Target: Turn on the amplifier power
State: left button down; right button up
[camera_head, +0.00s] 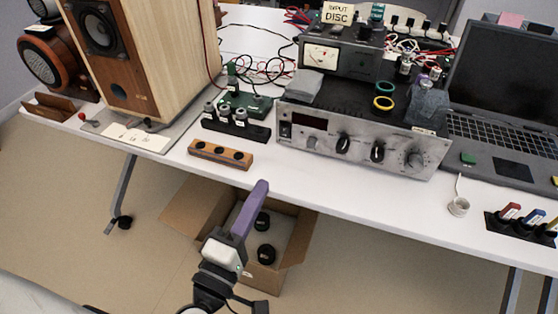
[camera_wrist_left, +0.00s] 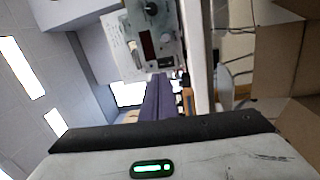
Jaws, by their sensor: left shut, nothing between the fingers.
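The amplifier (camera_head: 360,160) is a silver-fronted unit with a black top, standing near the front edge of the white table. Its front has a dark display window at the left, a small button (camera_head: 284,142) below it and several knobs to the right. I cannot tell whether it is on. My left gripper (camera_head: 262,186) has purple fingers, shut and empty. It is in front of the table edge, below and left of the amplifier and apart from it. In the left wrist view the fingers (camera_wrist_left: 158,80) point toward the amplifier panel (camera_wrist_left: 130,30), which appears turned sideways.
A wooden block with round holes (camera_head: 221,154) and a black block with small jars (camera_head: 236,129) lie left of the amplifier. A wooden speaker (camera_head: 140,60) stands far left. A laptop (camera_head: 500,95) is at right. An open cardboard box (camera_head: 190,205) sits on the floor under the table.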

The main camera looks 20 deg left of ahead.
pick_arm(q)
jog(key=shift+a+n+y, duration=0.4)
jog(key=shift+a+n, duration=0.05)
jog(key=shift+n, duration=0.25)
jog(key=shift+w, duration=0.1)
jog(key=p, duration=0.2)
send_near(284, 129)
jog(key=w, duration=0.4)
jog(key=w+r, duration=0.1)
jog(key=w, duration=0.1)
jog(key=shift+w+d, duration=0.15)
jog(key=shift+w, duration=0.05)
